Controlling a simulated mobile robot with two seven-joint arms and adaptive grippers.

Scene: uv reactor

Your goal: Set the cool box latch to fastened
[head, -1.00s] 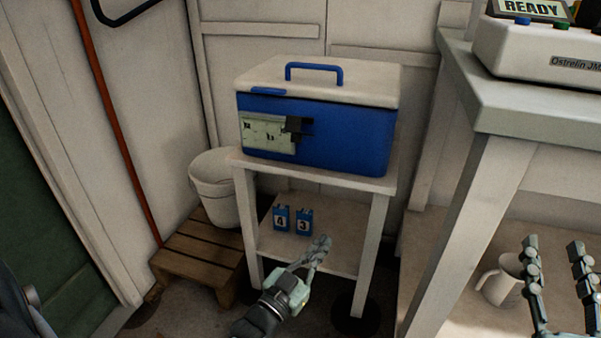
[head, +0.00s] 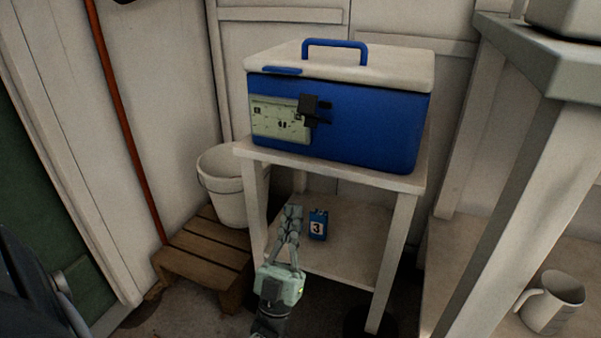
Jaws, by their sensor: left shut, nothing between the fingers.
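The cool box (head: 370,125) is blue with a white lid and a blue handle, and its lid looks closed. It stands on the top of a small white table. Its latch (head: 309,106) is a dark block on the front, beside a pale label panel, with small dark pieces to its right. I cannot tell from here whether it is fastened. My left gripper (head: 290,209) is below and in front of the box, near the table's lower shelf, pointing up. Its fingers are together and hold nothing. It is apart from the latch. My right gripper is out of view.
A blue block marked 3 (head: 318,225) stands on the lower shelf (head: 350,235), right of my left gripper. A white bucket (head: 222,185) stands on a wooden slatted step (head: 205,250) at left. A larger bench (head: 520,60) and a mug (head: 552,303) are at right.

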